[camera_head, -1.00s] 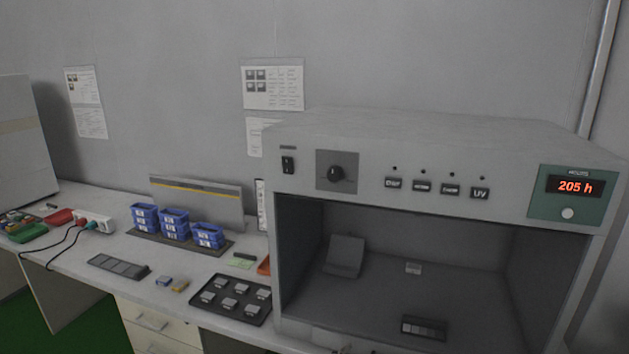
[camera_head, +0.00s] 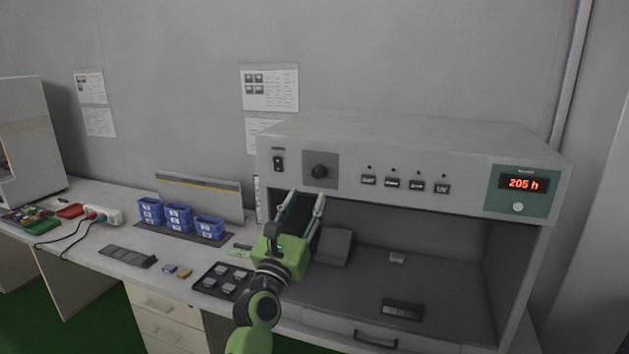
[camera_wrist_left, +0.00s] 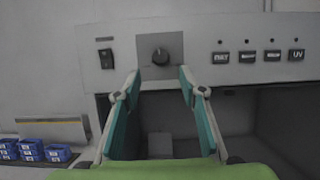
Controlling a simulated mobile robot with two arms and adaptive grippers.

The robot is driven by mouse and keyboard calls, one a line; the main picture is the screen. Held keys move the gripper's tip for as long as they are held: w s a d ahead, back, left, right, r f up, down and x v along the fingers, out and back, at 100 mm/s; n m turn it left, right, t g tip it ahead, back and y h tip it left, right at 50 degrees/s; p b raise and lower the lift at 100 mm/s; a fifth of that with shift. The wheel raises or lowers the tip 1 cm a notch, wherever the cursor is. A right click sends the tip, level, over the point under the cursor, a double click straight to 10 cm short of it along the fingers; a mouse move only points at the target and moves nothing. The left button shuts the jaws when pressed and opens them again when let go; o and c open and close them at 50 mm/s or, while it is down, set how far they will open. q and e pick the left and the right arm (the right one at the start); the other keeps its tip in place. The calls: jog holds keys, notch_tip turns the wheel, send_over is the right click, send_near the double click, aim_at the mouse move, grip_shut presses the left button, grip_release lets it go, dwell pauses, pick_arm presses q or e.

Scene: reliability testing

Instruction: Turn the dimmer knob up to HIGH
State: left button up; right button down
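The dimmer knob (camera_head: 319,171) is a round black knob on a dark grey square plate at the upper left of the light booth's front panel. It also shows in the left wrist view (camera_wrist_left: 160,57), straight ahead between and beyond the fingers. My left gripper (camera_head: 306,194) is green with pale fingers and is open and empty, below and in front of the knob, not touching it. In the left wrist view its two teal-padded fingers (camera_wrist_left: 160,82) stand wide apart. The scale marks around the knob are too small to read. My right gripper is not in view.
A black rocker switch (camera_head: 279,164) sits left of the knob, and several push buttons (camera_head: 405,184) sit to its right. A red display (camera_head: 524,184) reads 205 h. The open booth chamber lies below the panel. Blue bins (camera_head: 178,217) and a dark tray (camera_head: 207,286) stand left.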

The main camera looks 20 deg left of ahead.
aim_at(317, 175)
pick_arm(q)
jog(key=b+x, duration=0.1)
jog(key=x, duration=0.6)
jog(key=shift+w+r, duration=0.1)
jog(key=shift+w, duration=0.25)
grip_shut()
